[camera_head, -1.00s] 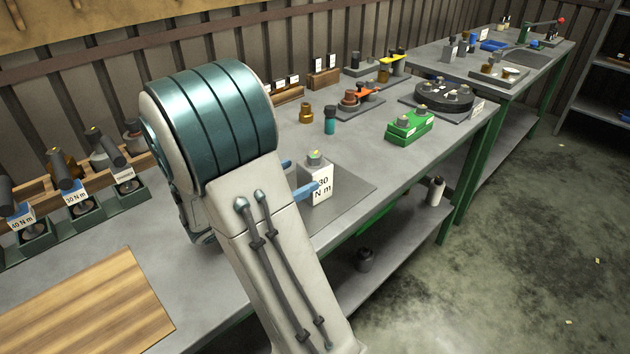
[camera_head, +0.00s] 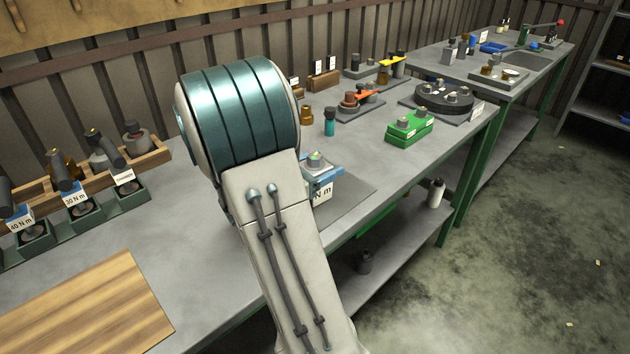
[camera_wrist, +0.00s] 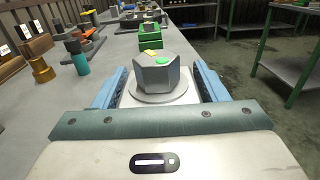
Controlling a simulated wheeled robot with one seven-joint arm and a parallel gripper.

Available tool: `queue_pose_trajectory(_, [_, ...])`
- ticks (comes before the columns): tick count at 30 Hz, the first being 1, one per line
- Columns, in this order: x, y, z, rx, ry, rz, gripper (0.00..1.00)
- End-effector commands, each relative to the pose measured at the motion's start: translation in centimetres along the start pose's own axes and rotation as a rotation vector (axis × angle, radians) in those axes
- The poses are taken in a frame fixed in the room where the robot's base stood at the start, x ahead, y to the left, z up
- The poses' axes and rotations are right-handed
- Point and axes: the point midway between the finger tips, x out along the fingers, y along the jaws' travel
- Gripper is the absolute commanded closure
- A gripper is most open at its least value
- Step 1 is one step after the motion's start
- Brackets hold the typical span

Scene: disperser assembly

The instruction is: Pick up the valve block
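In the wrist view, the fitting on the valve block (camera_wrist: 161,75) has a green dot and a yellow mark. My gripper (camera_wrist: 161,86) has its blue fingers on either side of the block, with dark inner pads showing. It looks open around the block; contact is hard to tell. In the head view, one blue finger of my gripper (camera_head: 325,175) crosses the block's near face, and my arm hides the other.
A dark round fixture (camera_head: 443,98) lies beyond. A rack of tools (camera_head: 85,205) and a wooden board (camera_head: 90,310) are at left. The grey mat (camera_head: 352,190) is clear beside the block.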

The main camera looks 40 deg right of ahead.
Motion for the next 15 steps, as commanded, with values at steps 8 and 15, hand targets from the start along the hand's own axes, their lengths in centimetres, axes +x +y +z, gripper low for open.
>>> queue_pose_trajectory(8, [-0.01,0.01,0.17,0.003,-0.003,0.000,1.00])
queue_pose_trajectory(15, [-0.02,0.02,0.28,0.003,-0.003,0.000,1.00])
